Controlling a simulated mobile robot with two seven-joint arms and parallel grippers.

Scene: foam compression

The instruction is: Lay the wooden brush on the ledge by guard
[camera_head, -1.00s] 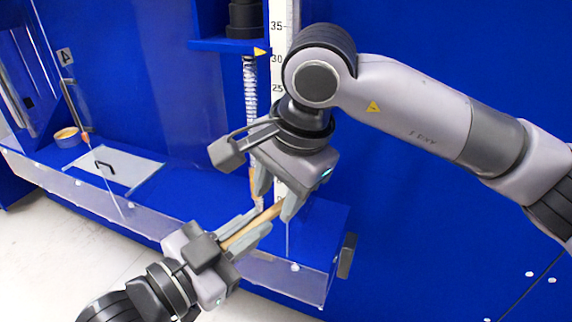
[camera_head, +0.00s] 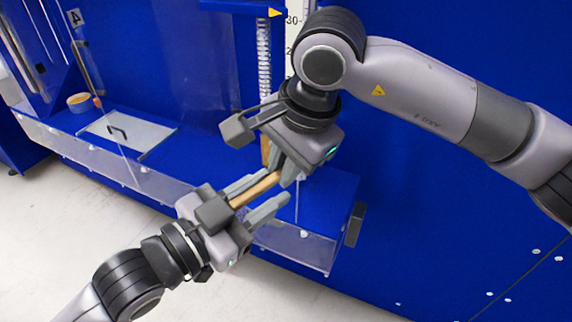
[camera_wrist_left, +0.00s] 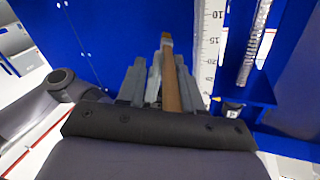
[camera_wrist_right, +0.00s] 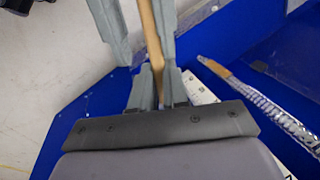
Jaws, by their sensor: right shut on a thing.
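The wooden brush (camera_head: 256,188) is a slim tan stick held slanting between my two grippers, above the right end of the blue ledge (camera_head: 195,180). My right gripper (camera_head: 281,180) is shut on its upper end. My left gripper (camera_head: 262,198) is open, its fingers on either side of the brush's lower part with a gap. The brush also shows in the left wrist view (camera_wrist_left: 171,85) and right wrist view (camera_wrist_right: 153,35). The clear guard (camera_head: 300,247) runs along the ledge's front. The brush's ends are partly hidden by the grippers.
The middle of the ledge is clear.

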